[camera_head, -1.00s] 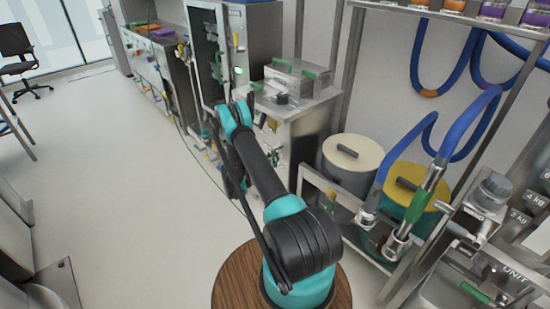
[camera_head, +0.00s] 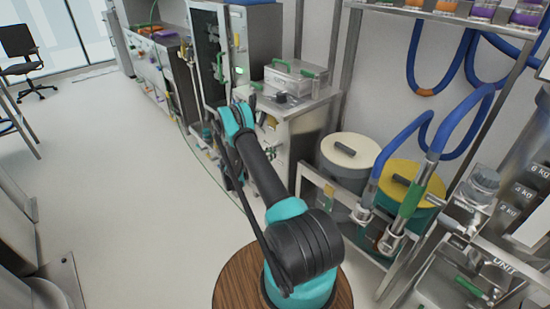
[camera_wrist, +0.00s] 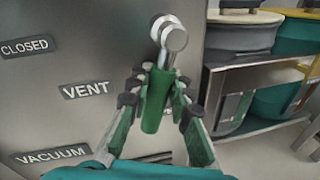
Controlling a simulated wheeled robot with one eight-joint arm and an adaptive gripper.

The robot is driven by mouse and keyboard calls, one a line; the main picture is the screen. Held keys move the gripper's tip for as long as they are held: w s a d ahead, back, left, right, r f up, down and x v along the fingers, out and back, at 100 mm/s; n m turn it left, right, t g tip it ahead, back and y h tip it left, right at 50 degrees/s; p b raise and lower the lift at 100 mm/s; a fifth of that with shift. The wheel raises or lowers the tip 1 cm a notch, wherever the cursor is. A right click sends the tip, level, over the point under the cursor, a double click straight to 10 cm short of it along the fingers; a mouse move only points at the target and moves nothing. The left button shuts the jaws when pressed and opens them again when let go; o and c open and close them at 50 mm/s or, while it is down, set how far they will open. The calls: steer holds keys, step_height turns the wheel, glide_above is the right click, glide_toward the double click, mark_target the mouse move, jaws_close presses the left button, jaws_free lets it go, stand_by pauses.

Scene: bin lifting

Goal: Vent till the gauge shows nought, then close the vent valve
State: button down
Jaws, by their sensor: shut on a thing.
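In the wrist view a green valve handle (camera_wrist: 155,100) hangs from a round metal valve stem (camera_wrist: 172,40) on a grey steel panel (camera_wrist: 215,14). My gripper (camera_wrist: 158,100) is shut on the green handle, with one finger on each side. The panel has labels: CLOSED (camera_wrist: 25,48) at upper left, VENT (camera_wrist: 86,90) in the middle, and VACUUM (camera_wrist: 50,156) below. The handle points down and slightly left. No gauge can be read in either view. In the head view my arm hides the gripper and handle.
A cream-lidded bin (camera_head: 350,150) and a yellow-lidded bin (camera_head: 410,180) stand in a metal rack at right. Blue hoses (camera_head: 415,130) hang over them. A steel cabinet (camera_head: 285,115) stands beyond my arm. The floor (camera_head: 110,170) at left is clear.

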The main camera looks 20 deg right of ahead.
steer(key=m, duration=0.1)
steer(key=w+m, duration=0.1)
steer(key=m+y, duration=0.1)
steer(key=shift+w+a+r, duration=0.2)
steer(key=shift+a+r, duration=0.15)
steer(key=shift+r, duration=0.05)
steer(key=m, duration=0.1)
steer(key=w+r+m, duration=0.1)
steer(key=m, duration=0.1)
steer(key=shift+a+t, duration=0.2)
steer(key=shift+t, duration=0.2)
steer(key=m, duration=0.1)
steer(key=r+m+y, duration=0.1)
steer(key=m, duration=0.1)
steer(key=shift+w+a+r+t, duration=0.15)
steer(key=shift+w+r+t, duration=0.05)
steer(key=shift+w+t, duration=0.2)
steer(key=shift+r+m+t, duration=0.25)
steer(key=shift+r+m, duration=0.15)
steer(key=shift+m, duration=0.5)
steer(key=shift+r+m+t, duration=0.25)
steer(key=shift+r+m, duration=0.1)
steer(key=shift+m, duration=0.55)
steer(key=c, duration=1.3)
jaws_free()
steer(key=shift+r, duration=0.1)
steer(key=shift+c, duration=0.2)
steer(key=shift+a, duration=0.1)
